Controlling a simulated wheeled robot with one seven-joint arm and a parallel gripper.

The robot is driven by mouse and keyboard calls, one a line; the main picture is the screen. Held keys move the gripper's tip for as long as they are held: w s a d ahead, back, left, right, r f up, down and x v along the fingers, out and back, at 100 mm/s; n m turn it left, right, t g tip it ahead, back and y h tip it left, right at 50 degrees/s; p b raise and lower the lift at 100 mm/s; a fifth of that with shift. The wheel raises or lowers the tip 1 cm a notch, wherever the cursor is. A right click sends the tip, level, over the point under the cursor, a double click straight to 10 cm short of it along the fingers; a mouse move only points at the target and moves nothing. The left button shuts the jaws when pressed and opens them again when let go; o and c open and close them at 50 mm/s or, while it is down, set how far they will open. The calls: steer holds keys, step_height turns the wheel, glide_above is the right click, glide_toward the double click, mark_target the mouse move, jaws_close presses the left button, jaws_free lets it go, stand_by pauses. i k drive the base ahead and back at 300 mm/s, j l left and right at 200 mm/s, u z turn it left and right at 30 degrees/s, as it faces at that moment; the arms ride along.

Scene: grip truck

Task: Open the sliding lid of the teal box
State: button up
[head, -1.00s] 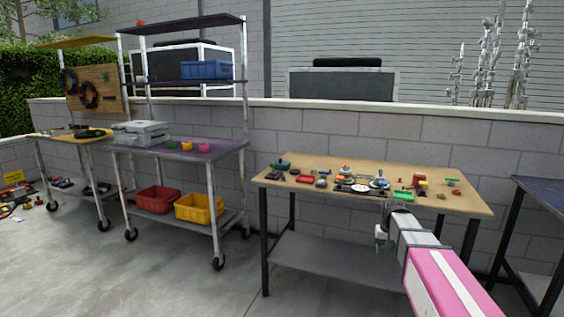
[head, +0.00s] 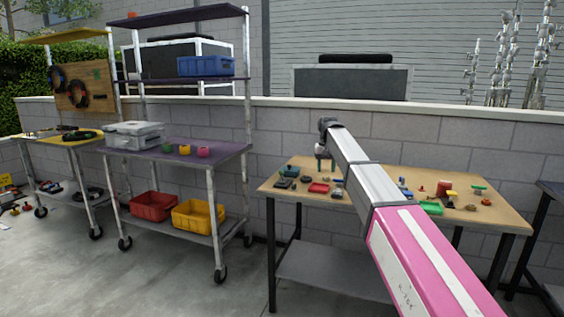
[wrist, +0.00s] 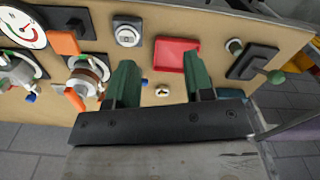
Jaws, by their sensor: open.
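The teal box (head: 288,171) sits at the far left corner of the wooden workbench top in the head view. It is small there, and I cannot tell how its lid stands.
A red tray (wrist: 177,54) lies on the workbench (head: 312,212) below my gripper. A dark plate with a green handle (wrist: 275,76) is to its right in the wrist view. A white-framed cart with a purple shelf (head: 185,152) stands left of the bench. My arm hides the bench's middle.

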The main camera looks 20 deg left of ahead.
mark_target(290, 166)
steer(key=i+j, duration=0.2)
steer(key=j, duration=0.15)
steer(key=i+j, duration=0.45)
steer(key=j, duration=0.2)
